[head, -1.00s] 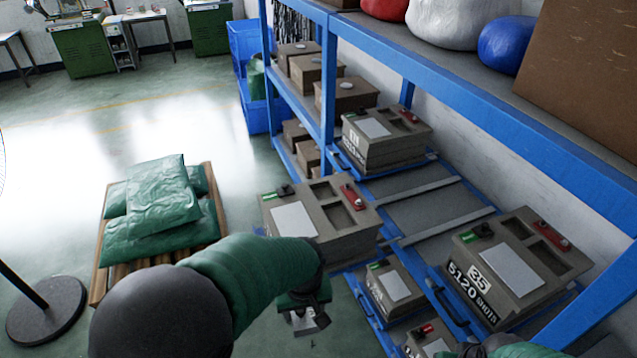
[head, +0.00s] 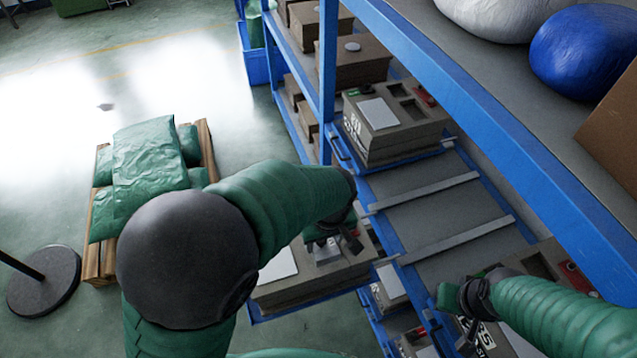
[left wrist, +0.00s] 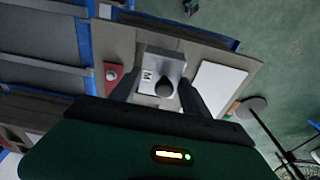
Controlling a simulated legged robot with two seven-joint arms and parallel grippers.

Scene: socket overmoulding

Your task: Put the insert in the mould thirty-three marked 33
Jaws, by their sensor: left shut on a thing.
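My left gripper (head: 330,240) is shut on a small grey metal insert (left wrist: 163,68), held between both fingers in the left wrist view. The insert also shows in the head view (head: 324,251). It is over a brown-grey mould (head: 300,285) on a pulled-out tray; I cannot tell whether it touches. This mould has a white plate (left wrist: 218,88) and a red part (left wrist: 114,75). Its number is hidden and I read no 33. The pocket is largely covered by gripper and insert. My right gripper (head: 462,303) is by the right-hand mould (head: 535,262); its jaws are unclear.
Another mould (head: 395,125) stands at the back on the blue rack (head: 540,135). Smaller moulds (head: 393,285) sit lower, between the trays. A rack upright (head: 327,90) and the upper shelf are close by. Green bags (head: 150,170) lie on a pallet at left.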

